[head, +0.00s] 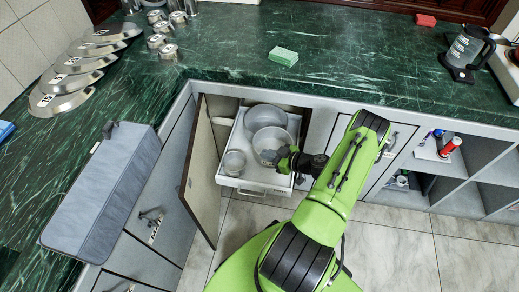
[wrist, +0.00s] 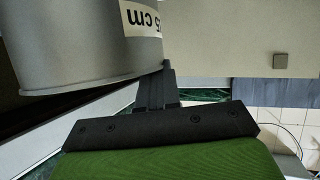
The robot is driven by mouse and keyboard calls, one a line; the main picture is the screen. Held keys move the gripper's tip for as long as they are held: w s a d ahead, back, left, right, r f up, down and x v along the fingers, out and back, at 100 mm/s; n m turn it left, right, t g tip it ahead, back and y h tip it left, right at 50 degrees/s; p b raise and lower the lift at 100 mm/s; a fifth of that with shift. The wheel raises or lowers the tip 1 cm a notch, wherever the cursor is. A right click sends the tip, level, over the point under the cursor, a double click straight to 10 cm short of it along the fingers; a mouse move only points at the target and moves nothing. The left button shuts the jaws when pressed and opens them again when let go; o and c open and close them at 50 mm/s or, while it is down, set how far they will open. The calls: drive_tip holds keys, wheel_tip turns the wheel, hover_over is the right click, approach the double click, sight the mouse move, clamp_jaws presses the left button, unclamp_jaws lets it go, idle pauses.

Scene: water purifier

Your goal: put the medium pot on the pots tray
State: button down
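The medium pot (head: 268,141), a round grey metal pot, is at the front right of the white pull-out pots tray (head: 225,182), partly overlapping the large pot (head: 262,113) behind it. I cannot tell whether it rests on the tray or is held above it. My gripper (head: 283,157) is at its right side. In the wrist view, a grey pot wall (wrist: 85,50) with an upside-down label ending in "5 cm" is close up, and my dark fingers (wrist: 160,85) reach its rim edge. Whether they are closed on the rim is hidden.
A small pot (head: 234,162) stands at the tray's front left. The open cabinet door (head: 202,170) is close on the left. Several numbered lids (head: 75,82) and metal canisters (head: 160,35) stand on the green counter. A green sponge (head: 283,56) lies above the tray.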

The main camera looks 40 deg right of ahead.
drive_tip(key=f+b, duration=0.1)
drive_tip(key=f, duration=0.2)
drive_tip(key=f+b, duration=0.2)
drive_tip(key=f, duration=0.2)
drive_tip(key=d+f+b, duration=0.1)
drive_tip(key=f, duration=0.3)
drive_tip(key=shift+s+f, duration=0.2)
drive_tip(key=shift+s, duration=0.2)
drive_tip(key=shift+r, duration=0.15)
drive_tip(key=c, duration=1.7)
unclamp_jaws()
drive_tip(key=shift+a, duration=0.1)
drive_tip(key=o, duration=0.3)
drive_tip(key=shift+o, duration=0.2)
